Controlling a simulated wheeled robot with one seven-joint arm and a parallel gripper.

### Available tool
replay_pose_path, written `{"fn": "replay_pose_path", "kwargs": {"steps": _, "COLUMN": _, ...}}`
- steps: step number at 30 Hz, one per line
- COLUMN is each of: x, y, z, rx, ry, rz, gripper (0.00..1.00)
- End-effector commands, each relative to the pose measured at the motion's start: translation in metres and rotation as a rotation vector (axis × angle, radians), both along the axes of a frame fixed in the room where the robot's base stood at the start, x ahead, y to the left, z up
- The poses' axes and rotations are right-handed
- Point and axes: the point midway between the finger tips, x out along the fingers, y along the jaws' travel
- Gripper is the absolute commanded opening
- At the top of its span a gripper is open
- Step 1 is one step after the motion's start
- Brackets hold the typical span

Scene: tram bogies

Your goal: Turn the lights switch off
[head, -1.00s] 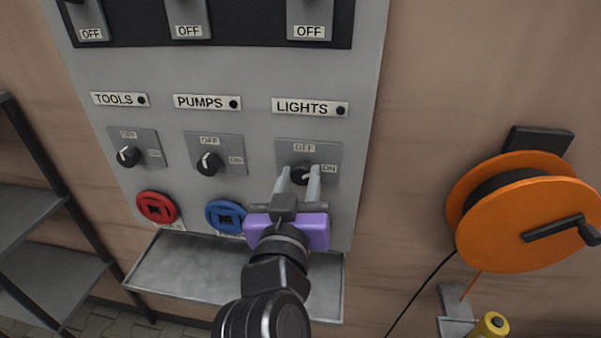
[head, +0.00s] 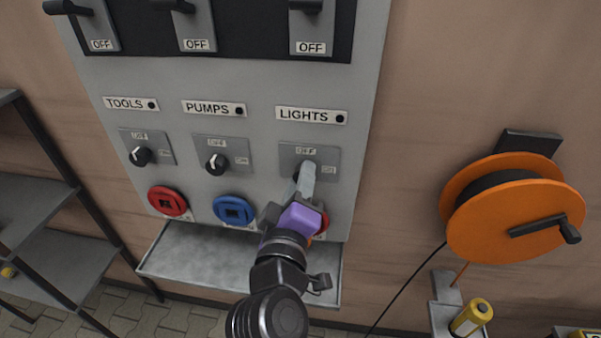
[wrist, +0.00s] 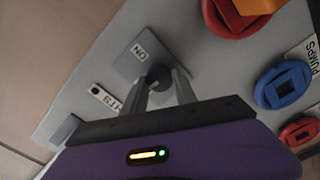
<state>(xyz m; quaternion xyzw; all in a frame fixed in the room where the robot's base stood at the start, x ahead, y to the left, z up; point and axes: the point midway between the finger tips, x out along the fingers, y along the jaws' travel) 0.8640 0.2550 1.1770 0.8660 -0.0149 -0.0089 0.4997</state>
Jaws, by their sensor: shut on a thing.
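The lights switch is a dark rotary knob on a grey plate (head: 327,165) under the LIGHTS label (head: 304,115), with OFF marked at the top and ON at the right. My gripper (head: 305,175) is at this plate, its pale fingers closed around the knob and hiding most of it in the head view. In the wrist view the knob (wrist: 158,77) shows between the fingertips, and the plate (wrist: 135,60) shows its ON mark. I cannot read the knob's exact pointing. The round lamp (head: 341,118) by the LIGHTS label looks dark.
The tools knob (head: 140,156) and pumps knob (head: 216,163) sit to the left. Below are a red socket (head: 167,202), a blue socket (head: 233,210) and a metal tray (head: 200,260). Switch levers are above. An orange cable reel (head: 512,212) hangs on the right; bare wall lies between.

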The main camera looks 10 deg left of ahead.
Motion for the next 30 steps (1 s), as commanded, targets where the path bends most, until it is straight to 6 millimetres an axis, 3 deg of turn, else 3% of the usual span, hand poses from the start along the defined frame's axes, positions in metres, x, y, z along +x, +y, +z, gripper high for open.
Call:
{"fn": "replay_pose_path", "kwargs": {"steps": 10, "x": -0.0002, "y": 0.0014, "z": 0.0007, "rx": -0.128, "ry": 0.003, "rz": 0.003, "gripper": 0.0}}
{"fn": "replay_pose_path", "kwargs": {"steps": 26, "x": -0.0002, "y": 0.0017, "z": -0.0001, "rx": -0.148, "ry": 0.003, "rz": 0.004, "gripper": 0.0}}
{"fn": "replay_pose_path", "kwargs": {"steps": 27, "x": -0.0002, "y": 0.0018, "z": 0.0, "rx": -0.148, "ry": 0.003, "rz": 0.004, "gripper": 0.41}}
{"fn": "replay_pose_path", "kwargs": {"steps": 30, "x": -0.0001, "y": 0.0015, "z": -0.0002, "rx": -0.147, "ry": 0.004, "rz": 0.003, "gripper": 0.55}}
